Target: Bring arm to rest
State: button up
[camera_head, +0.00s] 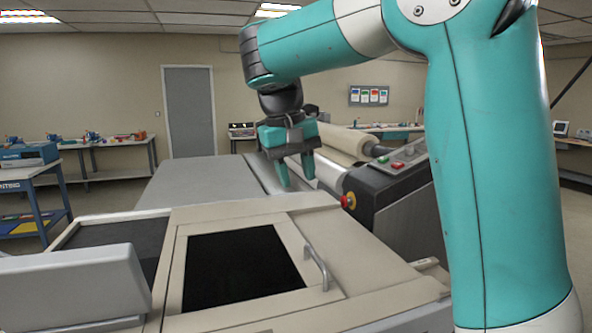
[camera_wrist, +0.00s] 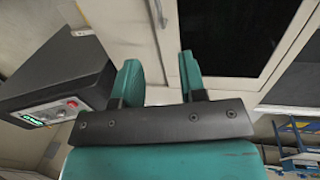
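My gripper (camera_head: 297,173) hangs from my teal arm above the laminator, its fingers pointing down in the head view. In the wrist view my gripper (camera_wrist: 160,72) shows two teal fingers spread apart with nothing between them. Below and in front of it is the beige laminator cover (camera_head: 200,220) with a dark window (camera_head: 240,268) and a grey handle (camera_head: 317,268). The dark window (camera_wrist: 235,35) also shows beyond the fingers in the wrist view. The fingers appear clear of the machine.
A dark control box (camera_head: 390,185) with a red knob (camera_head: 349,201) stands right of my gripper. A pale roll (camera_head: 335,143) lies behind it. A grey flat bed (camera_head: 200,180) extends to the left. A blue cart (camera_head: 35,190) stands at the far left.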

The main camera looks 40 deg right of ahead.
jog(key=shift+f, duration=0.1)
jog(key=s+a+f+n+y+b, duration=0.6)
jog(key=s+a+f+n, duration=0.5)
jog(key=s+a+f, duration=0.6)
jog(key=s+a, duration=0.2)
jog(key=a, duration=0.2)
jog(key=shift+t, duration=0.4)
jog(key=shift+f, duration=0.1)
